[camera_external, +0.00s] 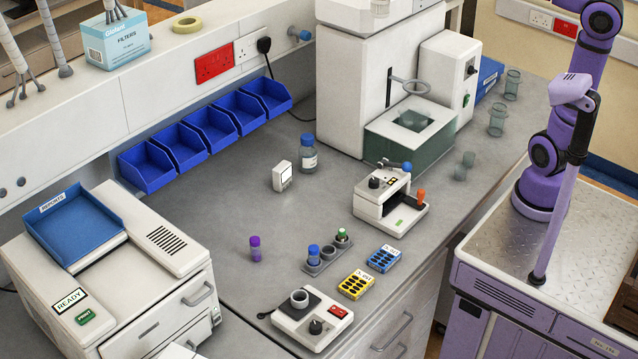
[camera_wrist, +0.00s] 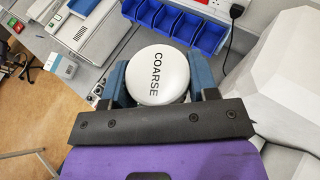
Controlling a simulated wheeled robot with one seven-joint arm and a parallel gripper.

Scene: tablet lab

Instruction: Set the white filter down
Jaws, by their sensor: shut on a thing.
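The white filter (camera_wrist: 161,62) is a round white disc marked "COARSE" in the wrist view. My gripper (camera_wrist: 164,85) is shut on it, with a dark blue finger on either side of the disc. The disc faces the wrist camera and covers part of the bench behind it. I cannot tell its height above the bench. In the external view neither the filter nor my gripper shows; only purple parts of my arm stand at the right.
The grey bench (camera_external: 225,195) has free room in its middle. Blue bins (camera_external: 210,128) line the wall. A white machine (camera_external: 360,75) with a ring stands at the back; a vial rack (camera_external: 328,255) and a small dial device (camera_external: 312,318) are near the front edge.

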